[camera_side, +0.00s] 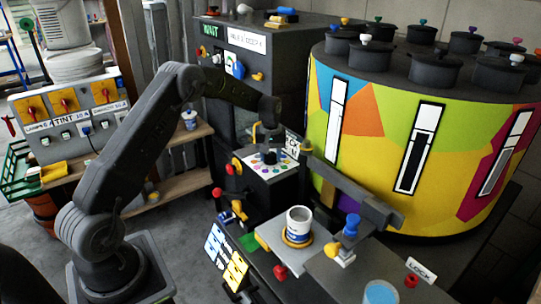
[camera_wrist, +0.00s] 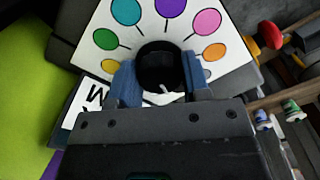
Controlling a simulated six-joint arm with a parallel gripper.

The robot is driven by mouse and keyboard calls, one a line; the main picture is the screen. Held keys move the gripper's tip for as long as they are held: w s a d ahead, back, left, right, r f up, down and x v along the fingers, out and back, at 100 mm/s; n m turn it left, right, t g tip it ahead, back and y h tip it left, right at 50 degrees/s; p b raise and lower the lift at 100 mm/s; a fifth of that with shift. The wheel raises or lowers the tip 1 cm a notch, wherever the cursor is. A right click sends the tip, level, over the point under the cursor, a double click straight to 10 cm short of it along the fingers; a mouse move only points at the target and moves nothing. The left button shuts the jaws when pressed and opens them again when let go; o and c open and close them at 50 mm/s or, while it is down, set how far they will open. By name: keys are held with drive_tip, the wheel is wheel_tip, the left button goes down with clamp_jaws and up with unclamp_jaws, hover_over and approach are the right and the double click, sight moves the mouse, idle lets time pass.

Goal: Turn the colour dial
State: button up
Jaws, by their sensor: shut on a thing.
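The colour dial is a round black knob (camera_wrist: 160,66) in the middle of a white plate (camera_wrist: 232,55) with an arc of coloured spots: green, teal, purple, pink and orange among them. My gripper (camera_wrist: 158,80) has its two blue fingers on opposite sides of the knob and is shut on it. A small pale mark shows on the knob's near side; which spot it points at I cannot tell. In the side view my gripper (camera_side: 268,154) reaches down onto the spotted plate (camera_side: 285,168) in front of the dark cabinet. My gripper partly hides the knob there.
A large multicoloured drum (camera_side: 375,130) with lidded pots on top stands close on the right. A white can (camera_side: 298,222) stands on a grey platform in front. A grey bar (camera_side: 350,193) runs near the plate. Red and yellow knobs (camera_side: 237,166) are left of it.

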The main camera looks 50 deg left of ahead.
sight(270, 154)
drive_tip(key=shift+r+n, duration=0.1)
drive_tip(key=shift+n, duration=0.4)
drive_tip(key=o, duration=0.9)
wheel_tip(270, 154, up, 14)
drive_tip(key=shift+f, duration=0.1)
idle(0.4)
